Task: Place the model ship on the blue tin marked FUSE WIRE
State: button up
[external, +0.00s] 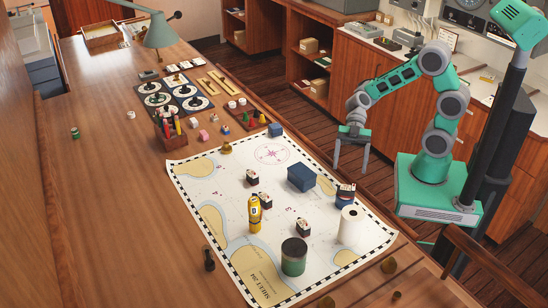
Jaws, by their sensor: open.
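My gripper (351,168) is open and empty, pointing down at the chart's far right edge, with its two fingers apart. A dark blue box-shaped thing (301,178) lies on the chart, left of my gripper; it may be the tin, but no lettering is readable. A smaller blue block (275,130) lies at the chart's far edge. A small dark, white and red thing (345,193) stands on the chart's right side, just in front of my gripper. I cannot tell whether it is the model ship; nothing in view is clearly a ship.
The chart (190,168) also holds a yellow bottle-like thing (255,213), a dark green can (294,257), a white roll (350,225) and small dark-and-white blocks (303,227). A rack of colored items (172,131) stands behind. The table's left side is mostly clear.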

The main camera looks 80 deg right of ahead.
jog(key=f+m+h, duration=0.1)
jog(key=d+f+m+h, duration=0.1)
jog(key=d+h, duration=0.1)
jog(key=shift+w+d+f+m+t, duration=0.1)
jog(key=shift+w+f+m+t, duration=0.2)
jog(key=shift+f+m+t, duration=0.1)
jog(key=d+m+h, duration=0.1)
jog(key=d+f+m+h, duration=0.1)
jog(key=h, duration=0.1)
jog(key=shift+w+d+f+m+t, duration=0.15)
jog(key=shift+d+f+m+t, duration=0.15)
jog(key=shift+d+m+t, duration=0.1)
jog(key=s+d+r+m+t+h, duration=0.2)
jog(key=d+m+h, duration=0.5)
jog(key=d+m, duration=0.5)
jog(key=shift+s+d+r+h, duration=0.3)
jog(key=shift+s+d, duration=0.3)
jog(key=shift+d, duration=0.6)
